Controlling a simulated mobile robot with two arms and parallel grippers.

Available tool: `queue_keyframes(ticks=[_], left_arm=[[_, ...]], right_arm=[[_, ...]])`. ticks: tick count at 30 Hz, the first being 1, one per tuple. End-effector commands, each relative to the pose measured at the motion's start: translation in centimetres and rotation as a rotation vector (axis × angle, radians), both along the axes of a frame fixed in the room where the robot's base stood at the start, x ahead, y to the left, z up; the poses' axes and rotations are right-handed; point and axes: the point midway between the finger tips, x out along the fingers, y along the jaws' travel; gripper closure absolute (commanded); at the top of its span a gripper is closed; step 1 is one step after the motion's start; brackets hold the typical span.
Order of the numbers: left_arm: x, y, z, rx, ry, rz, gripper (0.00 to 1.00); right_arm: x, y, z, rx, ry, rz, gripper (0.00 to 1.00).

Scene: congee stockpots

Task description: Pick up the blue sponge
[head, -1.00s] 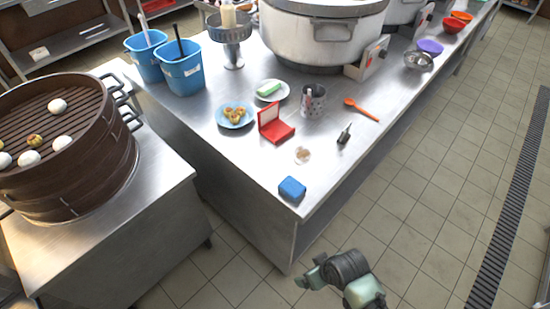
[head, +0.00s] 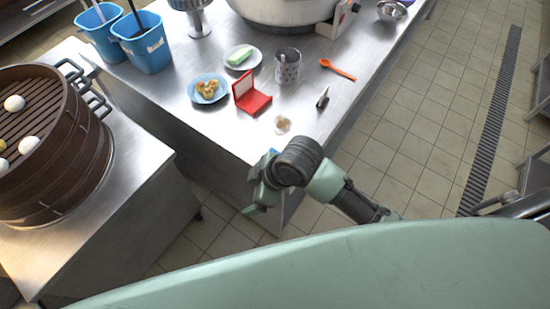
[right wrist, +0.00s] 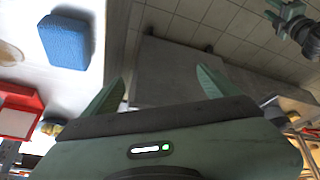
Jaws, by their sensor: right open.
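The blue sponge (right wrist: 65,40) lies on the steel counter, at the upper left of the right wrist view. In the head view only a sliver of blue (head: 272,152) shows, the rest hidden behind my right gripper (head: 254,193). That gripper is at the counter's near corner. In the right wrist view its two green fingers are apart, with nothing between them (right wrist: 160,76); the sponge is left of the left finger. A green and dark gripper, apparently my left one (right wrist: 287,19), shows small at the upper right; its opening is unclear.
A red open case (head: 254,103), a blue plate of food (head: 208,91), a metal holder (head: 287,68), an orange spoon (head: 338,69) and a small dark-tipped item (head: 322,98) stand farther back on the counter. A brown steamer (head: 60,150) is at left.

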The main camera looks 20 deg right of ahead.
Motion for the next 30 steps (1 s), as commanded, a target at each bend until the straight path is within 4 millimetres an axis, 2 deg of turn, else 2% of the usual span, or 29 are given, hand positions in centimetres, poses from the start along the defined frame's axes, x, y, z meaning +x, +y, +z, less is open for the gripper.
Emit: queue_keyframes(ticks=[3,6,8,13,15,19,23,30], left_arm=[[-0.3,0.0,0.2,0.001,0.005,0.000,0.64],[-0.3,0.0,0.3,0.001,0.005,0.000,0.64],[-0.3,0.0,0.4,0.001,0.005,0.000,0.64],[-0.3,0.0,0.6,0.001,0.005,0.000,0.64],[-0.3,0.0,0.6,0.001,0.005,0.000,0.64],[-0.2,0.0,0.7,0.001,0.004,0.000,0.64],[-0.2,0.0,0.8,0.001,0.004,0.000,0.64],[-0.2,0.0,1.5,0.001,0.004,0.000,0.64]], right_arm=[[1.4,1.3,1.2,-0.064,-0.051,0.237,0.11],[2.5,1.2,1.9,-0.157,-0.077,0.484,0.11],[3.3,0.3,2.2,-0.224,-0.081,0.628,0.11],[5.5,-4.2,3.2,-0.392,-0.040,0.917,0.11],[6.3,-6.0,3.7,-0.436,-0.017,0.986,0.11],[7.0,-8.1,4.3,-0.479,0.016,1.057,0.11],[7.1,-8.6,3.8,-0.487,0.028,1.076,0.11],[7.3,-8.7,1.3,-0.486,0.028,1.073,0.11]])
